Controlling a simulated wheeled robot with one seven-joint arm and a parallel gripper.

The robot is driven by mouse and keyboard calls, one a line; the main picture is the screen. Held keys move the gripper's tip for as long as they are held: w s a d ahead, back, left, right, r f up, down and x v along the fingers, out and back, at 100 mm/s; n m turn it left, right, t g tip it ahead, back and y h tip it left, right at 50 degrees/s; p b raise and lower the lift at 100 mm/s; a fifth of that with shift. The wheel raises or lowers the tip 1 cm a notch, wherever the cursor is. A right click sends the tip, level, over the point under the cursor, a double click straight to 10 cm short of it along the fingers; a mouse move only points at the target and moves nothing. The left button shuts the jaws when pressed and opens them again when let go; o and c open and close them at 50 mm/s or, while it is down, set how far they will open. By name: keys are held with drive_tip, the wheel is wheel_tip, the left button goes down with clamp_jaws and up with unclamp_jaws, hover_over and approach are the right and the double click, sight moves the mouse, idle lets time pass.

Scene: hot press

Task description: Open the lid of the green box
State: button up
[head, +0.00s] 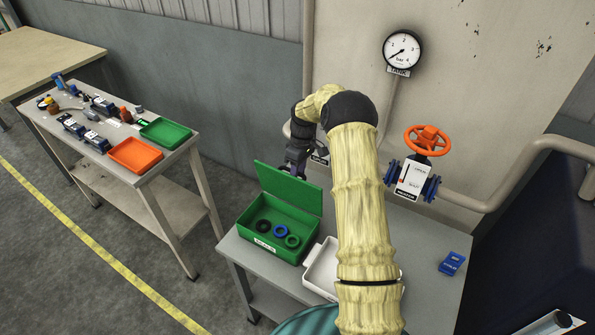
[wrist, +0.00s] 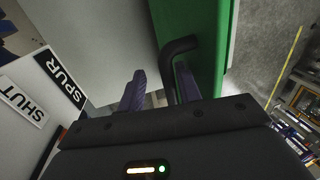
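The green box (head: 251,233) stands on the grey table, and its lid (head: 289,188) is raised, leaning up at the back. Black, blue and green rings (head: 278,231) lie inside. My gripper (head: 297,168) is at the raised lid's upper edge in the head view. In the wrist view its two purple fingers (wrist: 159,88) are apart. The lid's black handle (wrist: 180,48) reaches in between them, close to the right finger. The green lid (wrist: 209,45) fills the upper middle there. I cannot tell whether a finger touches the handle.
A white tray (head: 318,270) stands right of the box, partly hidden by my arm. A blue block (head: 452,263) lies at the table's right. Behind are an orange valve wheel (head: 427,140), pipes and a gauge (head: 402,49). A side table with trays (head: 135,155) stands left.

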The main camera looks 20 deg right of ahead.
drive_tip(key=s+b+v, duration=0.1)
drive_tip(key=b+v, duration=0.1)
drive_tip(key=v, duration=0.5)
drive_tip(key=shift+w+d+r, duration=0.2)
drive_tip(key=shift+w+r, duration=0.15)
drive_tip(key=shift+w, duration=0.05)
drive_tip(key=shift+a, duration=0.15)
